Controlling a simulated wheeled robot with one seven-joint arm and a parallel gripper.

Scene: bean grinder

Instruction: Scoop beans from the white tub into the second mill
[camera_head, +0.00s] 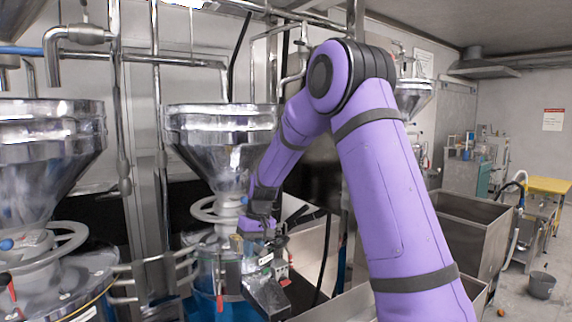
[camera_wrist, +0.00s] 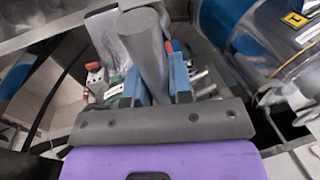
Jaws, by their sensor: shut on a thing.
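My gripper (camera_wrist: 157,72) has blue fingers shut on a grey rounded handle (camera_wrist: 146,42), which looks like the scoop's. In the head view my gripper (camera_head: 262,228) is low, in front of and just right of the middle mill. This mill has a steel hopper (camera_head: 220,130) with a handwheel and a blue base; I take it for the second mill. Another steel mill hopper (camera_head: 45,150) stands at the left edge. I cannot make out the white tub.
Steel pipes (camera_head: 118,100) rise between the hoppers, close to the mills. An open steel bin (camera_head: 470,225) stands right of my arm. A grey bucket (camera_head: 541,285) is on the floor at the right. A blue cylinder (camera_wrist: 245,35) fills the upper right wrist view.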

